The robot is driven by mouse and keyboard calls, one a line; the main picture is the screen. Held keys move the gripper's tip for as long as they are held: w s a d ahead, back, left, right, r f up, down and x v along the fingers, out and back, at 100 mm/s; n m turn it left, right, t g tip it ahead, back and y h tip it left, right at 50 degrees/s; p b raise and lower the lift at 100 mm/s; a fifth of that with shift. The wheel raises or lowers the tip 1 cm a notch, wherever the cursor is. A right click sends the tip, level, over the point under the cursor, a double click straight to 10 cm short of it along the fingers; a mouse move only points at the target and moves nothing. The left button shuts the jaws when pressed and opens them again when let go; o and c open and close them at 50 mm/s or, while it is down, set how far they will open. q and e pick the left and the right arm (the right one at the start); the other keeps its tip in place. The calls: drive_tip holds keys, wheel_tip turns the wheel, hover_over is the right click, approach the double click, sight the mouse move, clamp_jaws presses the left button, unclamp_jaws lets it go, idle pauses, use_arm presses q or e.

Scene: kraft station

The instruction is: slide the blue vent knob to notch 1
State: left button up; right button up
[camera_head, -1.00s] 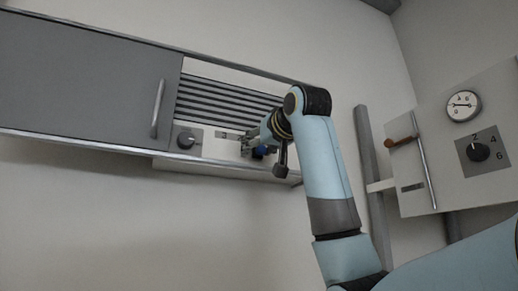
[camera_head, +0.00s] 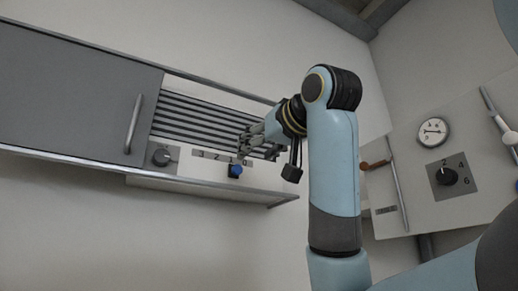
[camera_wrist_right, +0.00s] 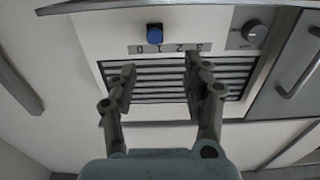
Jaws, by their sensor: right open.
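The blue vent knob (camera_head: 235,171) sits on the pale strip below the louvred vent (camera_head: 205,118), just beneath the number 1 of the row 3, 2, 1, 0. In the right wrist view, which shows the panel upside down, the blue knob (camera_wrist_right: 154,33) is also beside the 1, slightly towards the 0. My right gripper (camera_head: 246,142) is open and empty in front of the vent slats, apart from the knob. Its two spread fingers (camera_wrist_right: 160,80) show over the slats in the wrist view. My left gripper is not in view.
A grey dial (camera_head: 162,157) is left of the number strip. A grey cabinet door (camera_head: 70,85) with a bar handle (camera_head: 134,124) is further left. On the right wall panel are a round gauge (camera_head: 433,131), a black numbered knob (camera_head: 447,176) and a brown-ended lever (camera_head: 375,165).

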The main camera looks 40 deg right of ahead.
sight(238, 168)
drive_tip(key=shift+s, duration=0.1)
drive_tip(key=b, duration=0.3)
drive_tip(key=shift+d+f, duration=0.2)
drive_tip(key=shift+d, duration=0.2)
drive_tip(key=p+x, duration=0.1)
drive_tip(key=x, duration=0.2)
drive_tip(key=p+x, duration=0.1)
drive_tip(key=x, duration=0.3)
drive_tip(key=p+x, duration=0.1)
drive_tip(key=x, duration=0.3)
drive_tip(key=shift+d+r+p, duration=0.15)
drive_tip(key=shift+r+p, duration=0.2)
drive_tip(key=shift+p, duration=0.05)
clamp_jaws()
